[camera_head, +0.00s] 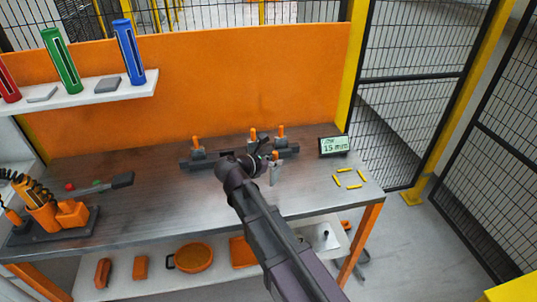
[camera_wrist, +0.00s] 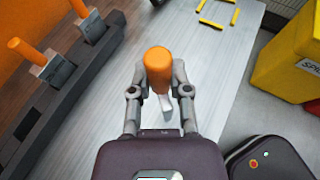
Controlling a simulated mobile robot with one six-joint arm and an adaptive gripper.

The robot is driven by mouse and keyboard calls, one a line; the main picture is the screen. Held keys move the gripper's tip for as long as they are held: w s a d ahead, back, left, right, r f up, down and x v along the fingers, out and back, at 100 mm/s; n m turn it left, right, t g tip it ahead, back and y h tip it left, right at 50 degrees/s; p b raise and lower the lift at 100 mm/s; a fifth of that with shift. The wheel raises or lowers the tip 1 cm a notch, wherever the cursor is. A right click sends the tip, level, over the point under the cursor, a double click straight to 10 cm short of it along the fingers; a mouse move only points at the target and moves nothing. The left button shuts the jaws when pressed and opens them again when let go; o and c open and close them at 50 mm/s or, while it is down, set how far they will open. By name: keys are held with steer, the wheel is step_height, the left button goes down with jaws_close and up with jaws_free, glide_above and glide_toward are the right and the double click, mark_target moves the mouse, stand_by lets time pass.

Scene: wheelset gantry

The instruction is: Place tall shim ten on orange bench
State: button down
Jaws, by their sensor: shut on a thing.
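My gripper (camera_wrist: 159,83) is shut on an orange-handled shim (camera_wrist: 158,62) with a pale grey lower part. In the head view, the shim (camera_head: 275,172) shows beside my gripper (camera_head: 268,163), upright over the bench. I cannot tell whether its foot touches the top, and no number is readable on it. The orange bench (camera_head: 305,190) has a grey metal top, an orange back panel and orange legs. A dark rack (camera_head: 228,160) behind my gripper holds several orange-handled shims; it is at the left in the wrist view (camera_wrist: 70,95).
Several yellow marker strips (camera_head: 350,186) outline a bare patch at the bench's right. A display reading 15 mm (camera_head: 333,146) stands behind them. An orange device (camera_head: 50,210) stands at the left end. A yellow bin (camera_wrist: 290,55) and mesh fence (camera_head: 415,80) are beyond the right edge.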

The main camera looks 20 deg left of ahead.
steer(key=w+a, duration=0.2)
steer(key=w, duration=0.5)
steer(key=shift+a+f+b, duration=0.3)
steer(key=shift+a+f, duration=0.05)
steer(key=shift+a, duration=0.05)
steer(key=shift+w, duration=0.1)
steer(key=shift+w+a+f+b, duration=0.15)
steer(key=shift+w+f+b, duration=0.1)
steer(key=shift+f+b, duration=0.7)
steer(key=shift+w+a+f+b, duration=0.1)
steer(key=shift+w+f+b, duration=0.15)
steer(key=shift+f+b, duration=0.65)
steer(key=shift+f, duration=0.15)
steer(key=c, duration=0.6)
jaws_free()
steer(key=shift+r, duration=0.2)
